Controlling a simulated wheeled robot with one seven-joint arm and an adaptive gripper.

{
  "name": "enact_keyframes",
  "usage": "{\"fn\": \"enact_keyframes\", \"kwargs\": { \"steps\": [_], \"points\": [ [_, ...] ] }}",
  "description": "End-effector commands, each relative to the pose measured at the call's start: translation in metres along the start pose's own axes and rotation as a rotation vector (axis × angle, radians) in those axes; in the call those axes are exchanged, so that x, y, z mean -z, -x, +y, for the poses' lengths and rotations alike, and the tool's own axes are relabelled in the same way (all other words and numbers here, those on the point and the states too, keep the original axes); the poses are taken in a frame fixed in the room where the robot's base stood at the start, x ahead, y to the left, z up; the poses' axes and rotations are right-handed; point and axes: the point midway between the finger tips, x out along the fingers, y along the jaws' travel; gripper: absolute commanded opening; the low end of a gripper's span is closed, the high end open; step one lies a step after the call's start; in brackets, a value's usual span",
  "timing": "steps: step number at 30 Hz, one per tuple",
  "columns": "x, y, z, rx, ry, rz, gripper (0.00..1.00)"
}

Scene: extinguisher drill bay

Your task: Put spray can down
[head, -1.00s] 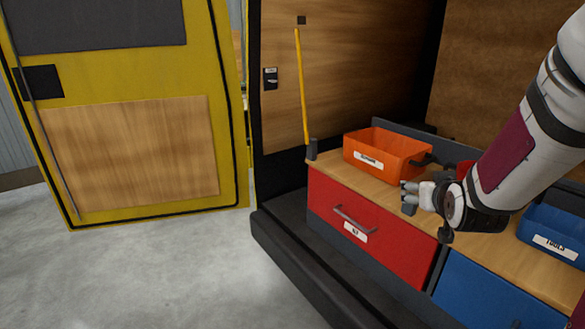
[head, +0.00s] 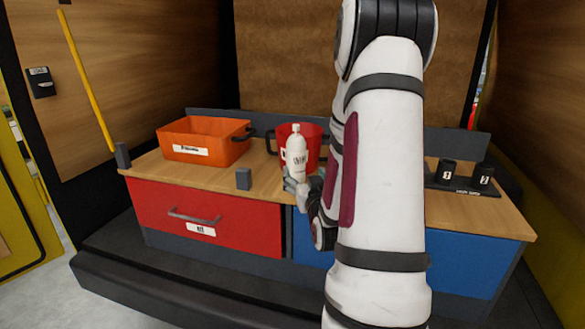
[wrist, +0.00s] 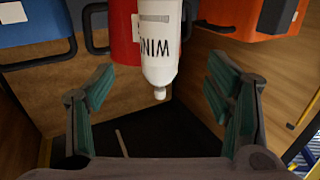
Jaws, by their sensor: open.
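The spray can (head: 296,156) is white with dark lettering and a narrow top. It looks upright at the middle of the wooden counter (head: 262,181), in front of the red bin (head: 312,140). In the wrist view the spray can (wrist: 160,50) appears top-down, between the two spread fingers, with a gap on each side. My gripper (head: 302,184) is open, low beside the can's base in the head view. The fingers partly hide the base, so I cannot tell whether it touches the counter.
Two black cups (head: 465,174) stand on a dark tray at the right. My arm hides the counter between. Bare counter shows near the left front.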

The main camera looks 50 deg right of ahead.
Motion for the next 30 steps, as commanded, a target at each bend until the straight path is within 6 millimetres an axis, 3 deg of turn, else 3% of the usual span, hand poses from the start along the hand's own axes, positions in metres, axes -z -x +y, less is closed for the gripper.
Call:
{"fn": "enact_keyframes", "kwargs": {
  "steps": [15, 22, 30],
  "points": [
    [-0.003, -0.014, 0.001, -0.005, 0.006, 0.000, 0.73],
    [0.000, -0.056, 0.002, -0.003, 0.005, -0.001, 0.73],
    [0.001, -0.075, 0.001, -0.004, 0.004, -0.002, 0.73]
  ]
}}
